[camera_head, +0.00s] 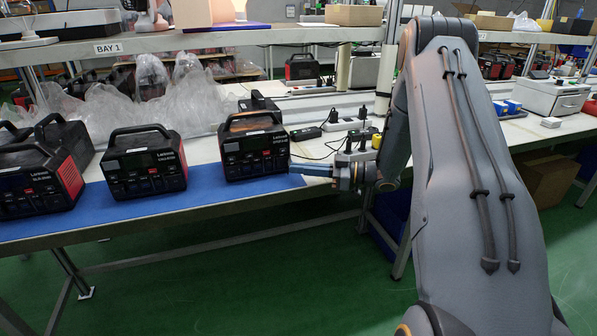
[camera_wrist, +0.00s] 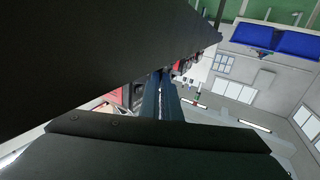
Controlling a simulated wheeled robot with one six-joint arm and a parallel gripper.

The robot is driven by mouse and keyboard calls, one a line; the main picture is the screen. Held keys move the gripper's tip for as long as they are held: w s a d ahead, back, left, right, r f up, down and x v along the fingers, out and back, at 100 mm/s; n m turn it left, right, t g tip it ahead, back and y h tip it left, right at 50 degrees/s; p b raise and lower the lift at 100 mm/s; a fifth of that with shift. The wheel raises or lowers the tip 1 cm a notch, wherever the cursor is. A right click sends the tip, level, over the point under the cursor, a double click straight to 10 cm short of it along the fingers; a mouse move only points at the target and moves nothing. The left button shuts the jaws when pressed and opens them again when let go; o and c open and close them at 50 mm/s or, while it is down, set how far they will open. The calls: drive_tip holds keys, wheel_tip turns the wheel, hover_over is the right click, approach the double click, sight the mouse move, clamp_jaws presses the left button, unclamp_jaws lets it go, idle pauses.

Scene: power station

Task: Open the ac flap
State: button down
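A black power station (camera_head: 253,150) with a handle on top and a front panel of outlets and covers stands at the right end of a row on the blue mat (camera_head: 215,193). The ac flap cannot be picked out at this size. My gripper (camera_head: 293,169) reaches in from the right, with its fingertips beside the lower right edge of this station; whether they touch cannot be told. In the wrist view its two blue fingers (camera_wrist: 162,90) lie close together, with nothing seen between them. A large dark surface fills that view's upper left.
Two more stations, one in the middle (camera_head: 145,165) and one at left (camera_head: 40,175), stand on the mat. A shelf (camera_head: 200,38) runs above the bench. The green floor in front is clear.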

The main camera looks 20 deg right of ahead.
drive_tip(key=shift+d+r, duration=0.1)
idle(0.4)
drive_tip(key=c, duration=2)
unclamp_jaws()
drive_tip(key=v, duration=0.7)
drive_tip(key=shift+d+b, duration=0.45)
